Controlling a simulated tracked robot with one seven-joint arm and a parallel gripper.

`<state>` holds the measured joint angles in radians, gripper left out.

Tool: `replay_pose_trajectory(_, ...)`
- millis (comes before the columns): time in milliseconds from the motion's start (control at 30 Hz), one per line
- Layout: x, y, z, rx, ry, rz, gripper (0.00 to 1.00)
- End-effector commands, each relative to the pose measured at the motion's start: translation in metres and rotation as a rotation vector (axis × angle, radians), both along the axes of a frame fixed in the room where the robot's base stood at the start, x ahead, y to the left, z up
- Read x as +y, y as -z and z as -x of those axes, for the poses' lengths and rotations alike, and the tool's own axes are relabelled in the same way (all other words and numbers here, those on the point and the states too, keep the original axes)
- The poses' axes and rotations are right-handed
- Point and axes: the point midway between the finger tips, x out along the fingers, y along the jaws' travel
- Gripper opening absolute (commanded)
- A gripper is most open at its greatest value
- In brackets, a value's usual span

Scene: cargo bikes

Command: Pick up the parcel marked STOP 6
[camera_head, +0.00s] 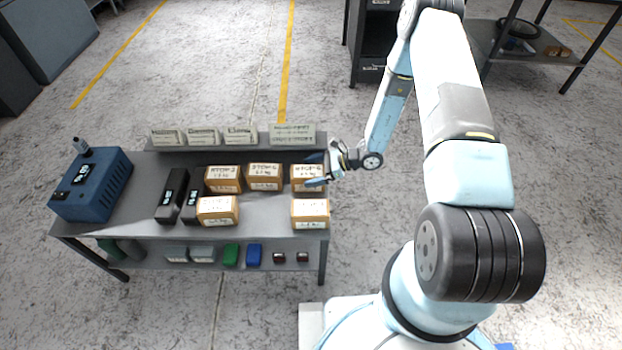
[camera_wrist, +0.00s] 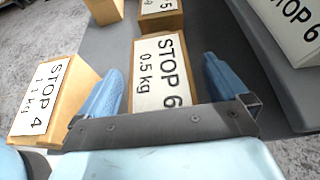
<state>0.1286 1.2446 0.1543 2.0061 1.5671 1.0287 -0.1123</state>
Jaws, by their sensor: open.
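The parcel marked STOP 6 is a brown box with a white label, at the back right of the bench in the head view (camera_head: 308,187). In the wrist view its label (camera_wrist: 160,72) reads STOP 6, 0.5 kg, and lies between my fingers. My gripper (camera_head: 314,169) is open, reaching in from the right at this parcel. In the wrist view the fingers (camera_wrist: 160,84) show on either side of it, with no clear contact. The lower part of the parcel is hidden by the gripper's palm. I cannot tell how far down the fingers reach.
The STOP 4 parcel (camera_wrist: 40,100) lies close beside my left finger. Another parcel (camera_wrist: 160,18) stands just beyond. A STOP 6 sign (camera_wrist: 292,25) stands on the raised back ledge, right in the wrist view. Black devices (camera_head: 172,195) and a blue box (camera_head: 92,185) occupy the bench's left.

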Motion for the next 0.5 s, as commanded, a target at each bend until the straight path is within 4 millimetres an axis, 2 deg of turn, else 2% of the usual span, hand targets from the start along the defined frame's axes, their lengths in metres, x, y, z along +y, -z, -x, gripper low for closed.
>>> replay_pose_trajectory(200,0.0006,0.0002,0.0,0.0,0.0,0.0,1.0)
replay_pose_trajectory(500,0.0005,0.0002,-0.0001,0.0,0.0,0.0,0.71)
